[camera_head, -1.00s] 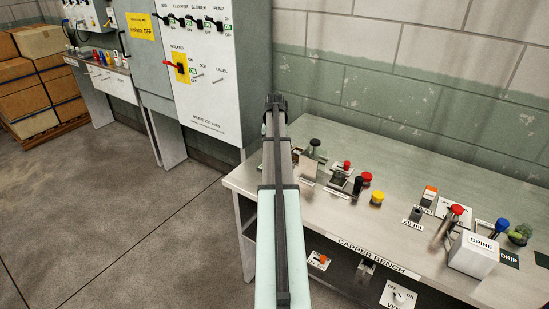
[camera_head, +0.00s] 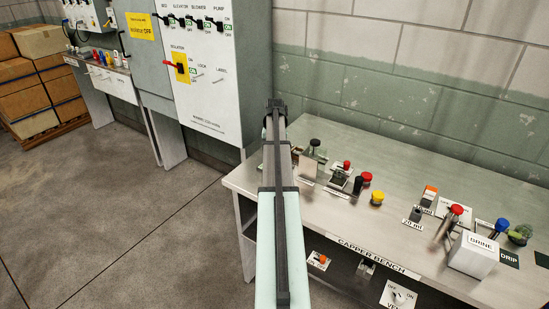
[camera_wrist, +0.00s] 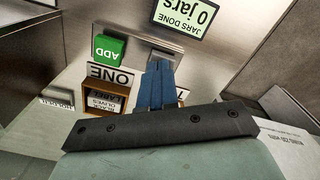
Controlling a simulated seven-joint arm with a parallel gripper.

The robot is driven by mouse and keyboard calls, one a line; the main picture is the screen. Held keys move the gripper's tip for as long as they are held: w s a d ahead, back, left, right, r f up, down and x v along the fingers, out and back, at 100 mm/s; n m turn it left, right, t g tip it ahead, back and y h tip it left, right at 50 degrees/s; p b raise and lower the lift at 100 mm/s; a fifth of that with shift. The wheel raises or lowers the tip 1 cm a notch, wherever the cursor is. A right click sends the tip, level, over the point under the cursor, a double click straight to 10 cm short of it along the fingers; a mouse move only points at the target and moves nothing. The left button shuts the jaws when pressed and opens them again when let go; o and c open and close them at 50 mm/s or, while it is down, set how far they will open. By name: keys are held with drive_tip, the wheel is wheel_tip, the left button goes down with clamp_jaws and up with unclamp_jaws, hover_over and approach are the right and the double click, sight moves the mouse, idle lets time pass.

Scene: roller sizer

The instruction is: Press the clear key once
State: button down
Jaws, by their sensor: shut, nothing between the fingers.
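In the wrist view, my gripper (camera_wrist: 155,84) shows as two blue fingers, shut together with nothing between them. The fingers overlap the lower edge of a metal key plate (camera_wrist: 136,44), just right of a green key (camera_wrist: 109,48) marked ADD. I cannot tell whether they touch the plate. I can read no key marked clear; the part of the plate behind the fingers is hidden. A display (camera_wrist: 184,17) reading "0 jars, JARS DONE" sits above the plate. In the head view my arm shows, but the fingers are hidden.
In the wrist view, a ONE label (camera_wrist: 109,75) and an olives label box (camera_wrist: 101,102) lie beside the fingers, left. A grey panel (camera_wrist: 285,50) stands at the right. In the head view, the capper bench (camera_head: 300,222) carries several knobs and a white box (camera_head: 473,255).

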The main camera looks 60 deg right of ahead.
drive_tip(key=shift+r, duration=0.95)
idle(0.5)
drive_tip(key=shift+r, duration=2.55)
drive_tip(key=shift+f, duration=0.1)
